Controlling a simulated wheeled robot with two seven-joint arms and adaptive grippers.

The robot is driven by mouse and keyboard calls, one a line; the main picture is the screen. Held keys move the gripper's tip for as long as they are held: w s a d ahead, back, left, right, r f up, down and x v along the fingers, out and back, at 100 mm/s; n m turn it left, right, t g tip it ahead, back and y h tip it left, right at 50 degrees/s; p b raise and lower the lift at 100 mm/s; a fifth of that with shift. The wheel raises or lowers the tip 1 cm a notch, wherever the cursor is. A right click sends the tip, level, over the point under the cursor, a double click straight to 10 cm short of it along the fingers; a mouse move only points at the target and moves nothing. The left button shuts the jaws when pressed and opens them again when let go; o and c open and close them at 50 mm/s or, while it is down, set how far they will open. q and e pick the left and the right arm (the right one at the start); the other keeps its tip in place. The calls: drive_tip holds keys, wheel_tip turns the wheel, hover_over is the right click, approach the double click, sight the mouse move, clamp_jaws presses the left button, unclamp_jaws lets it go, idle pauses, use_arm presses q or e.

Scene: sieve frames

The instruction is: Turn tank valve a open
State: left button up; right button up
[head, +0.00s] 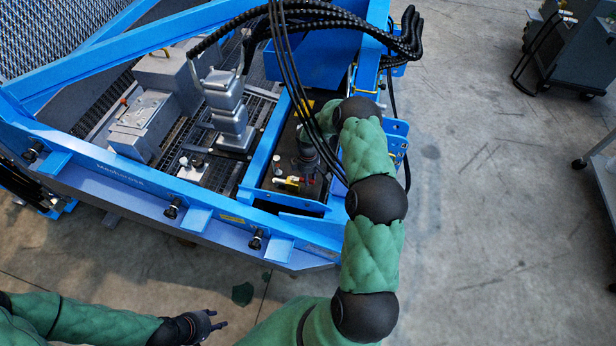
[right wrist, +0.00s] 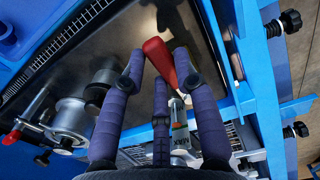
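A valve with a red handle (right wrist: 158,55) shows in the right wrist view, with its tapered end pointing down between my finger tips. A silver fitting marked MAX (right wrist: 179,115) lies below it, partly behind my fingers. In the head view a small valve with red and pale parts (head: 290,182) sits inside the blue frame. No label tells which valve is a. My right gripper (right wrist: 160,82) has its purple fingers spread around the red handle, with no clear grip on it. In the head view cables and my arm mostly hide it. My left gripper (head: 212,320) is open and empty, outside the frame.
The blue frame (head: 120,190) surrounds the work area. Black cables (head: 305,100) hang close to my right arm. Grey boxes (head: 143,122) stand on the grating to the left. A second red-tipped lever (right wrist: 11,137) is at left in the wrist view.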

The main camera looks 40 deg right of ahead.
drive_tip(key=o, duration=0.3)
wheel_tip(320, 180, up, 12)
idle(0.6)
idle(0.4)
drive_tip(key=s+a+f+m+y, duration=0.1)
drive_tip(key=a+f, duration=0.3)
drive_tip(key=a, duration=0.3)
drive_tip(key=s+a+f+m+y, duration=0.15)
drive_tip(key=a+f, duration=0.25)
drive_tip(key=a, duration=0.4)
drive_tip(key=s+a+f+m, duration=0.1)
drive_tip(key=s+a, duration=0.2)
drive_tip(key=a, duration=0.2)
drive_tip(key=s+a+f+m+y, duration=0.1)
drive_tip(key=s+a+f, duration=0.1)
drive_tip(key=s+a, duration=0.2)
drive_tip(key=s+a+f+m, duration=0.1)
drive_tip(key=s+a+m, duration=0.1)
drive_tip(key=s+a, duration=0.2)
drive_tip(key=shift+a+f+t+y, duration=0.15)
drive_tip(key=shift+a+t+y, duration=0.15)
drive_tip(key=shift+a, duration=0.9)
drive_tip(key=s+a+m, duration=0.1)
drive_tip(key=s, duration=0.2)
drive_tip(key=s+a+m, duration=0.1)
drive_tip(key=s+a, duration=0.1)
drive_tip(key=s+a+m, duration=0.1)
drive_tip(key=s, duration=0.2)
drive_tip(key=shift+s+a, duration=0.3)
drive_tip(key=shift+c, duration=0.2)
